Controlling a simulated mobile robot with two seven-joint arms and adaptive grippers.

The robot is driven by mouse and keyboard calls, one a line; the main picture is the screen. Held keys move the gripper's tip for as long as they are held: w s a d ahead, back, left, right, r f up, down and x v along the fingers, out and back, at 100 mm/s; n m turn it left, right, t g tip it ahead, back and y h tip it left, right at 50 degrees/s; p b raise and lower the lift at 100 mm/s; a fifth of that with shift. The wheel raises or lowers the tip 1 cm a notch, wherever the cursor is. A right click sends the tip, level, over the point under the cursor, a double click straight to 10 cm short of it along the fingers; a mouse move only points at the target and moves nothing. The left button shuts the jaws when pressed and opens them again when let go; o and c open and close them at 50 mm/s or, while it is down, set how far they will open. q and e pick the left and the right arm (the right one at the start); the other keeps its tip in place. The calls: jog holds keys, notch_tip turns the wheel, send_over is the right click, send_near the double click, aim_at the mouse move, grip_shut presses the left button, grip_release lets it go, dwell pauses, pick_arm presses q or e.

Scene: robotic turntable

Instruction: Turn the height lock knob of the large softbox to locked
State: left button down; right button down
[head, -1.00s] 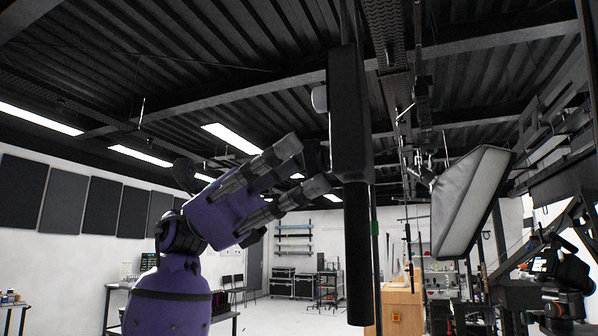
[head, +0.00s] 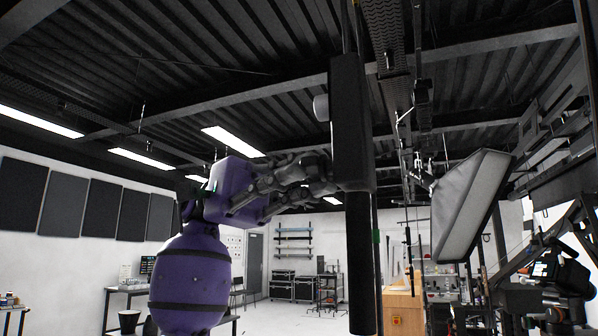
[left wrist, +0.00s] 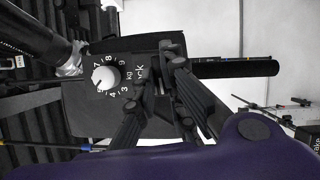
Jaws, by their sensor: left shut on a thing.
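A tall black housing (head: 350,125) hangs on a pole in the middle of the head view, with a thick black tube (head: 361,260) below it. Its side face (left wrist: 92,112) shows in the left wrist view, with a white numbered kg dial (left wrist: 104,77) and a partly covered label ending in "ck". My left gripper (head: 326,177) is at the housing's lower left side. In the left wrist view its fingers (left wrist: 164,68) are shut on the dark lock knob beside that label. The fingers mostly hide the knob, and I cannot tell its angle. My right gripper is not in view.
A softbox with a pale front (head: 465,208) hangs at the right. A camera with a lit screen (head: 553,270) stands at the lower right. A wooden cabinet (head: 402,310) and black cases (head: 294,287) are farther back. Free room lies left of the housing.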

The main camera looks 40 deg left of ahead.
pick_arm(q)
jog(key=shift+s+m+y, duration=0.15)
jog(key=shift+m+y, duration=0.15)
jog(key=shift+m, duration=0.4)
jog(key=shift+d+f, duration=0.1)
jog(key=c, duration=1.9)
grip_release()
jog(key=shift+o, duration=0.4)
jog(key=shift+s, duration=0.15)
jog(key=w+a, duration=0.2)
jog(key=a, duration=0.9)
jog(key=shift+a, duration=0.4)
